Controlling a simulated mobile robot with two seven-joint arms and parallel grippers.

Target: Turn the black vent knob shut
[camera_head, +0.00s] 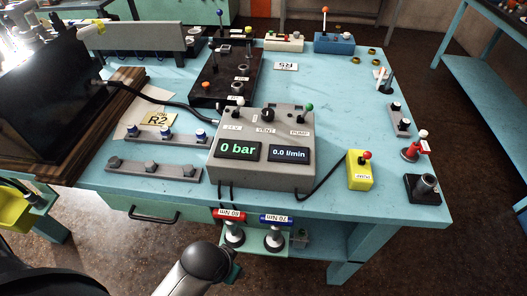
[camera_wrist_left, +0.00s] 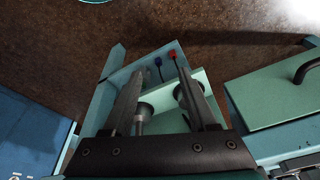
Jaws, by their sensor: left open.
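The black vent knob (camera_head: 267,115) stands on top of the grey console (camera_head: 262,180), above a VENT label and between two levers. Its exact turn angle is too small to tell. My left arm comes in at the bottom of the head view, below the bench's front edge, well apart from the knob. In the left wrist view my left gripper (camera_wrist_left: 159,72) is open, its two dark fingers spread with nothing held. The knob is not in the wrist view. My right gripper is not in view.
The console displays (camera_head: 240,151) read 0 bar and 0.0 l/min. Red and blue tools (camera_head: 230,215) labelled in Nm hang at the bench's front, near my left arm. A yellow pump pendant (camera_head: 360,171) stands right of the console.

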